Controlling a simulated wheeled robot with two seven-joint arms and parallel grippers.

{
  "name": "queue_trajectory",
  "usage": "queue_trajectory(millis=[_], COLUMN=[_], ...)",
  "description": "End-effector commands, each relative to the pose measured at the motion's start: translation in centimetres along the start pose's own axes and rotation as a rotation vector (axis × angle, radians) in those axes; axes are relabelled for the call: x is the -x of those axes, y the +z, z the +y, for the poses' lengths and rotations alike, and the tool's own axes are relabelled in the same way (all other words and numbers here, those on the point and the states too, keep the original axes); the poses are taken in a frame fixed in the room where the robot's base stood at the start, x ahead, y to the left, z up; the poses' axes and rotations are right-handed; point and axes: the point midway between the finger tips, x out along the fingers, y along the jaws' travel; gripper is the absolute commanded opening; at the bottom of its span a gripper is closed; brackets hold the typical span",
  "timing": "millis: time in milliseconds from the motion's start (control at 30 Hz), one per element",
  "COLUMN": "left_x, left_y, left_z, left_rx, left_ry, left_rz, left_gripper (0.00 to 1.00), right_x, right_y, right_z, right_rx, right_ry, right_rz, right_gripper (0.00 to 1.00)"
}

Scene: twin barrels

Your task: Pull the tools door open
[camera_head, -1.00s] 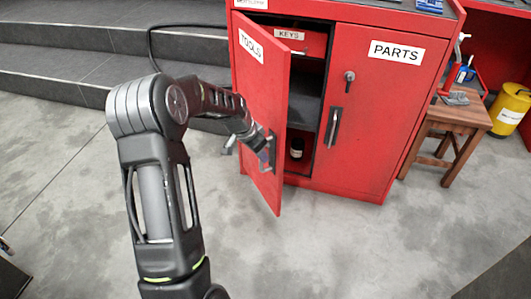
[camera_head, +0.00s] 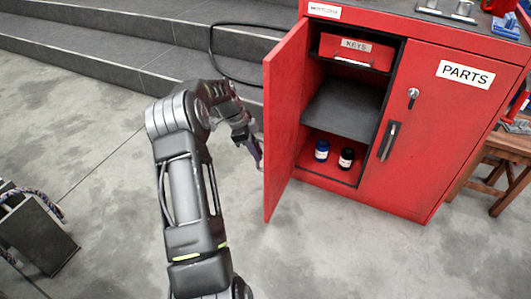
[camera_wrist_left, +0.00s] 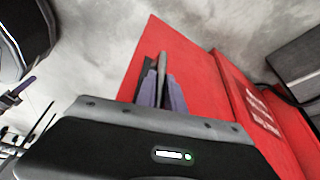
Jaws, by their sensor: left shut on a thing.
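The red tools door (camera_head: 284,130) stands swung well out from the left side of the cabinet (camera_head: 440,130), and its inner face and free edge show in the head view. In the left wrist view its red front (camera_wrist_left: 190,55) fills the middle. My left gripper (camera_head: 256,152) is on the outer side of the door. In the left wrist view its purple-grey fingers (camera_wrist_left: 161,88) are shut on the dark upright door handle (camera_wrist_left: 162,63). The handle is hidden in the head view. My right gripper is not in view.
The PARTS door (camera_head: 455,125) is shut. Inside the open side are a KEYS drawer (camera_head: 357,50), a dark shelf (camera_head: 345,110) and two small bottles, one blue (camera_head: 321,151) and one black (camera_head: 346,159). A wooden stool (camera_head: 500,165) stands at right. The floor before the door is clear.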

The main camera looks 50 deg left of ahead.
Motion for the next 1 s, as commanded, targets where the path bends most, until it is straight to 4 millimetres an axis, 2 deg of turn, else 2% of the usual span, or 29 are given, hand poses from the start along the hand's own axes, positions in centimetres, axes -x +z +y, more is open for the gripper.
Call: queue_trajectory(millis=[433,467,700,1000], left_x=[0.14,0.14,0.13,0.29], left_y=[0.09,0.08,0.15,0.20], left_z=[-0.41,-0.42,-0.35,-0.30], left_rx=[0.002,0.002,0.001,0.002], left_ry=[-0.006,-0.007,-0.005,-0.003], left_rz=[0.003,0.003,0.002,0.001], left_gripper=[0.00,0.14,0.33,0.34], right_x=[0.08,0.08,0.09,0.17], right_y=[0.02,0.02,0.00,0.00], right_z=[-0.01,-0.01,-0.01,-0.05], right_rx=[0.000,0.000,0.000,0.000], right_ry=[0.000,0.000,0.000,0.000], right_rz=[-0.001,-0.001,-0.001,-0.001], right_gripper=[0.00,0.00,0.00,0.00])
